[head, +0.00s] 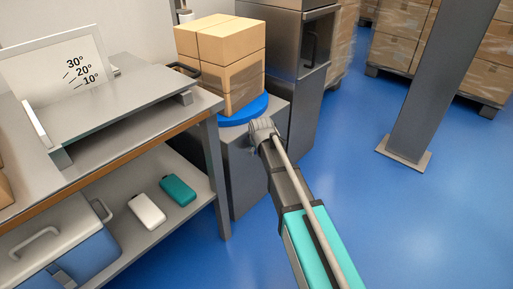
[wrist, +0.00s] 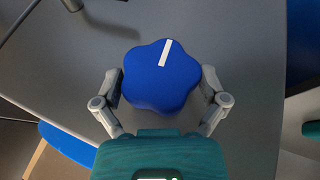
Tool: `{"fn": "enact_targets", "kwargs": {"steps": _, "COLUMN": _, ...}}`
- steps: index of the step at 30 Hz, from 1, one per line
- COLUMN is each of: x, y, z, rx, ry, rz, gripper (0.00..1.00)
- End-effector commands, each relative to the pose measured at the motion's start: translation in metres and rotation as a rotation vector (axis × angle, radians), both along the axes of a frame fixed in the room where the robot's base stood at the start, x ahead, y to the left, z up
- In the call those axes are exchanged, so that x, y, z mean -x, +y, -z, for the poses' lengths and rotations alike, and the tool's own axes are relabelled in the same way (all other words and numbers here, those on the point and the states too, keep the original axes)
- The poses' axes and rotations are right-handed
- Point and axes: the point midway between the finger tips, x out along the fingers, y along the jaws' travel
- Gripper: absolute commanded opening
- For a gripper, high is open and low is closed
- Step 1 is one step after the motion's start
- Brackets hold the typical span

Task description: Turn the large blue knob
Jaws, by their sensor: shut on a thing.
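The large blue knob (wrist: 161,80) shows in the wrist view, on a grey panel (wrist: 238,70). It has a lobed rim and a white mark that points up and slightly right. My gripper (wrist: 161,88) is shut on the knob, with one finger against its left side and one against its right. In the head view my gripper (head: 263,131) is at the front of the grey cabinet (head: 240,172); there the knob is hidden behind it.
A blue round plate (head: 245,112) on the cabinet carries stacked cardboard boxes (head: 220,60). A workbench (head: 120,110) with a lower shelf stands at left. A grey column (head: 440,80) stands at right. Blue floor is open between.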

Motion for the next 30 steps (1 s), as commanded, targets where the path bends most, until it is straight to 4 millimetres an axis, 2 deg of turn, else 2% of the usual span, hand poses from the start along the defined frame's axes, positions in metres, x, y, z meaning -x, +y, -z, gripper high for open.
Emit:
{"fn": "enact_targets", "kwargs": {"steps": 18, "x": 0.0047, "y": -0.0022, "z": 0.0072, "rx": 0.275, "ry": -0.340, "rz": 0.003, "gripper": 0.45}}
{"fn": "enact_targets", "kwargs": {"steps": 30, "x": 0.0045, "y": -0.0031, "z": 0.0050, "rx": 0.395, "ry": -0.490, "rz": 0.007, "gripper": 0.45}}
